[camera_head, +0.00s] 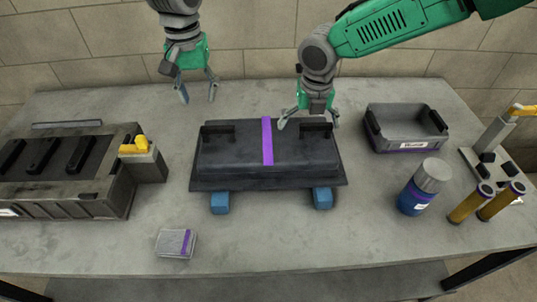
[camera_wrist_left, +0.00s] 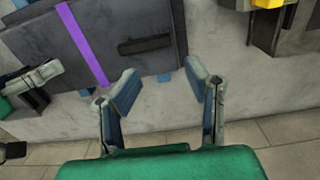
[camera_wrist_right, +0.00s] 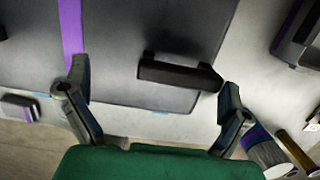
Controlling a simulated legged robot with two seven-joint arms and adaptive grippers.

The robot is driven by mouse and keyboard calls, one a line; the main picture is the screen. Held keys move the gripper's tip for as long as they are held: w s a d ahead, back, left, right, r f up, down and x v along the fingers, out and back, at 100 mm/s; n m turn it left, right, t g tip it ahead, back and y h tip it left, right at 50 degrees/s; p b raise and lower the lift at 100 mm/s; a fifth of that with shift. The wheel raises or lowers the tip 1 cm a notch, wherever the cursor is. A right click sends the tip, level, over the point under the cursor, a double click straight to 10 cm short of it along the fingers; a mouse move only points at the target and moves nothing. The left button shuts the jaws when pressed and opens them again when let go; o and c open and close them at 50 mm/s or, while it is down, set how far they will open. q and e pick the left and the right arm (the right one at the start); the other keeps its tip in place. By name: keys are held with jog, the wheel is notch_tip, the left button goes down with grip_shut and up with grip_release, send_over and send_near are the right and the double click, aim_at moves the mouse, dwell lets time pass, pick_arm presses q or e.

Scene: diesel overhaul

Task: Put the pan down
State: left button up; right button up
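The pan (camera_head: 225,158) is a dark rectangular piece with a purple stripe across its middle. It rests on blue blocks (camera_head: 220,203) (camera_head: 322,198) on the table. Its left handle (camera_head: 219,131) also shows in the left wrist view (camera_wrist_left: 145,45). My left gripper (camera_head: 198,97) is open and empty, behind and above the pan, apart from that handle. My right gripper (camera_head: 308,121) is open at the pan's right handle (camera_head: 316,131). In the right wrist view that handle (camera_wrist_right: 180,73) lies ahead of and between the spread fingers; contact cannot be told.
A dark engine block (camera_head: 65,180) with a yellow-topped part (camera_head: 140,150) stands left. A grey bin (camera_head: 405,130), a blue canister (camera_head: 420,188), brass cylinders (camera_head: 470,204) and a stand (camera_head: 490,145) are right. A small grey box (camera_head: 176,244) lies in front. The front middle table is clear.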

jog(key=shift+a, duration=0.1)
jog(key=shift+r, duration=0.2)
pick_arm(q)
notch_tip(320, 180, up, 2)
pick_arm(e)
notch_tip(320, 180, up, 11)
jog(key=s, duration=0.1)
jog(key=shift+s+a+r, duration=0.15)
jog(key=shift+r, duration=0.05)
pick_arm(q)
jog(key=shift+d, duration=0.3)
pick_arm(e)
jog(key=shift+d, duration=0.35)
